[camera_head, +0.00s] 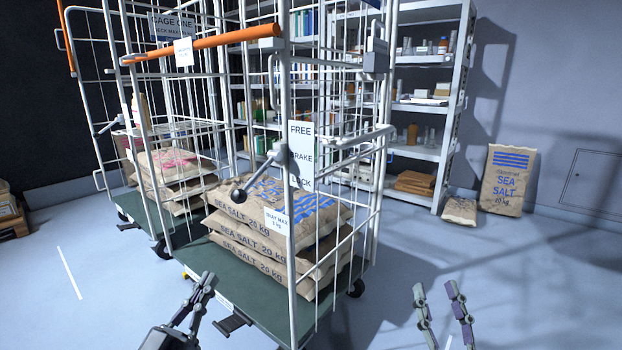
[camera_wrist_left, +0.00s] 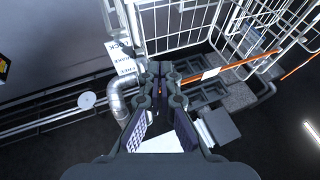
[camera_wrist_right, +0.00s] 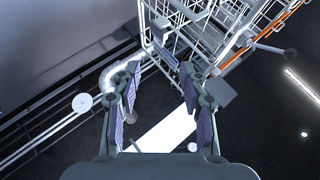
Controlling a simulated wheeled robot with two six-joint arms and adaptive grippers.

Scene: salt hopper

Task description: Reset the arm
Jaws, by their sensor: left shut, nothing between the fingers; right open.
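My left gripper (camera_head: 207,285) is in the lower left of the head view, in front of the near cage's green base. Its fingers are together with nothing between them, as the left wrist view (camera_wrist_left: 160,72) also shows. My right gripper (camera_head: 434,290) is at the bottom right of the head view, over bare floor. Its two fingers stand apart and empty, and the gap shows in the right wrist view (camera_wrist_right: 158,75). Neither gripper touches a sack or a cage bar as far as I can see.
A wire roll cage (camera_head: 290,250) with an orange handle (camera_head: 205,43) stands close ahead, holding stacked sea salt sacks (camera_head: 250,238). Another cage with sacks (camera_head: 170,165) is behind it. A shelf rack (camera_head: 450,110) and a sack (camera_head: 508,180) stand at the back.

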